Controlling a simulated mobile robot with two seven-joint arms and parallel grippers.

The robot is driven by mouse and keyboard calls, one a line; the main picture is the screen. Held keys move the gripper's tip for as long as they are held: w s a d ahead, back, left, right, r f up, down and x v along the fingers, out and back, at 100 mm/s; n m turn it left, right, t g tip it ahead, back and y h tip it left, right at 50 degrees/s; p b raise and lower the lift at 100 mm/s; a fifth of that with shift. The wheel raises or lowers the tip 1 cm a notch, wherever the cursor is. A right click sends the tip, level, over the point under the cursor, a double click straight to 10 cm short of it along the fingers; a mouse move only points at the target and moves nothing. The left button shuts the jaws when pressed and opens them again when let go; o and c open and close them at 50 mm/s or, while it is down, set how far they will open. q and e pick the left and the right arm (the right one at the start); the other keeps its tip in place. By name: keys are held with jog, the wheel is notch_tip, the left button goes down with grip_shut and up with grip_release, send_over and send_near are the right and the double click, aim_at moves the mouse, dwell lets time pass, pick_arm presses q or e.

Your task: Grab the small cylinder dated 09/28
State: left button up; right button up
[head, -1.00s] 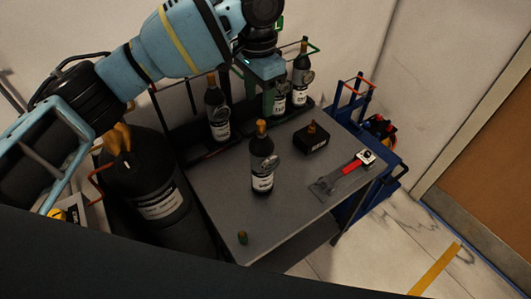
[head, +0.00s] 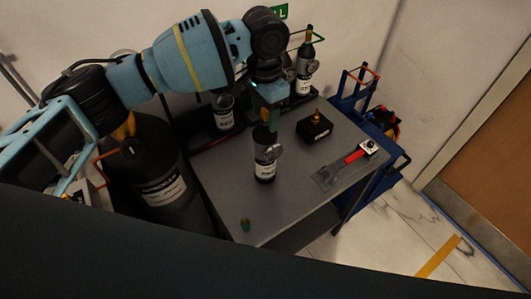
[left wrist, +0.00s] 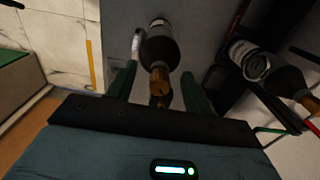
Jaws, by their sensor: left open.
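A small dark cylinder with a brass top and a white label (head: 265,168) stands upright on the grey table, a round gauge at its side. My left gripper (head: 268,118) is above it, pointing down, and overlaps its top in the head view. In the left wrist view the open fingers (left wrist: 157,86) lie either side of the cylinder's brass top (left wrist: 160,76); I cannot tell whether they touch it. Similar cylinders stand in the back rack, one at left (head: 224,112) and one at right (head: 304,72). The label dates are too small to read. My right gripper is not in view.
A black box with a brass knob (head: 314,128) and a red-handled tool (head: 350,160) lie on the table (head: 222,185). A large black cylinder (head: 150,185) stands at left, a blue cart (head: 378,185) at right.

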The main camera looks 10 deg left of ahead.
pick_arm(q)
jog(key=shift+f, duration=0.25)
grip_shut()
jog(key=shift+r, duration=0.15)
dwell(1.1)
